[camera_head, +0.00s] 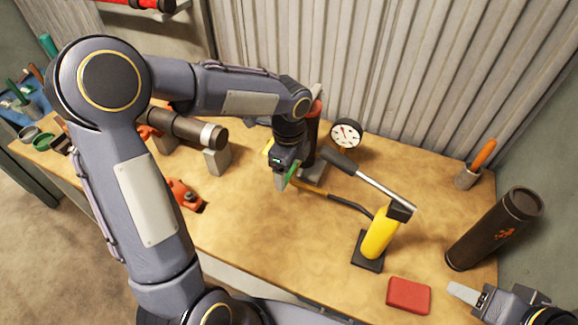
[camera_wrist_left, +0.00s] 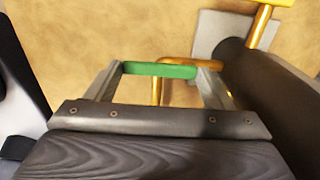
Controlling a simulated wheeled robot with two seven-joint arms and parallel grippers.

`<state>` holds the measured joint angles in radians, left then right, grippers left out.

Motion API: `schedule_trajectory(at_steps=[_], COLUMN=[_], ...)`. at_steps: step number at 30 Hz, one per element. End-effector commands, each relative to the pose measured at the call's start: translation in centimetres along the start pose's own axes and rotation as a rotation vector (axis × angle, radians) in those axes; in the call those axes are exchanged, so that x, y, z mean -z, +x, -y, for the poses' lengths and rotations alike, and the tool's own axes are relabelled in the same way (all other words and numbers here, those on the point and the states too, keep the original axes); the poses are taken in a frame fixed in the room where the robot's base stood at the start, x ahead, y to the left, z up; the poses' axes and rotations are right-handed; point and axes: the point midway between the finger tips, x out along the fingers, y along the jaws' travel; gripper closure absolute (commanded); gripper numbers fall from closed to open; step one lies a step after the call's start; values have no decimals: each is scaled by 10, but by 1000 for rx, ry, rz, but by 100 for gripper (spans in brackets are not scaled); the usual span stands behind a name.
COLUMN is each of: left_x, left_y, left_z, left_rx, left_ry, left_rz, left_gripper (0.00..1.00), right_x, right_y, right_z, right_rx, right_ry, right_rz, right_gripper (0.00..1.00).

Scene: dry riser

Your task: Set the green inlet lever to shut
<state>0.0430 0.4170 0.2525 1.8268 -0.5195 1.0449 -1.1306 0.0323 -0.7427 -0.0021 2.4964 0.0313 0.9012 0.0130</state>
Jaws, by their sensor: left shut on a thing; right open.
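The green inlet lever (camera_wrist_left: 160,70) lies between the two fingertips of my left gripper (camera_wrist_left: 160,78) in the left wrist view. The gripper is shut on it. The lever joins a brass pipe (camera_wrist_left: 190,62) beside a dark upright cylinder (camera_wrist_left: 265,85). In the head view the green lever (camera_head: 290,175) shows as a small strip at the tip of my left gripper (camera_head: 284,172), and my wrist hides part of it. My right gripper (camera_head: 468,295) is open and empty at the lower right, near the dark canister.
A yellow hand pump (camera_head: 379,235) with a long handle stands on the wooden workbench (camera_head: 270,240). A dial gauge (camera_head: 346,134) stands behind. A red block (camera_head: 409,295) and a large dark canister (camera_head: 495,228) are at the right. A dark pipe (camera_head: 185,127) rests on blocks at the left.

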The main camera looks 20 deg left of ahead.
Motion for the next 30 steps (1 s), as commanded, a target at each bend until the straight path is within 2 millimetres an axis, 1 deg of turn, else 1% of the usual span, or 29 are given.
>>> schedule_trajectory(at_steps=[3, 4, 8, 9, 23, 26, 30], left_x=[0, 0, 0, 0, 0, 2, 7], left_y=[-1, -1, -1, -1, 0, 1, 3], left_z=[1, 1, 0, 0, 0, 0, 1], left_rx=[3, 3, 3, 2, 1, 1, 3], left_ry=[5, 6, 4, 4, -5, -43, -176], left_rz=[0, 0, 1, 1, 1, 1, 1], left_gripper=[66, 22, 5, 3, 3, 3, 3], right_x=[0, 0, 0, 0, 0, -2, -5], right_y=[0, 0, 0, 0, 0, 3, 10], right_z=[0, 0, 0, 0, 0, -1, -4], right_rx=[0, 0, 0, 0, 0, 0, 0], right_ry=[0, 0, 0, 0, 0, 0, 0], right_rz=[0, 0, 0, 0, 0, 0, 0], right_gripper=[53, 53, 53, 53, 53, 53, 53])
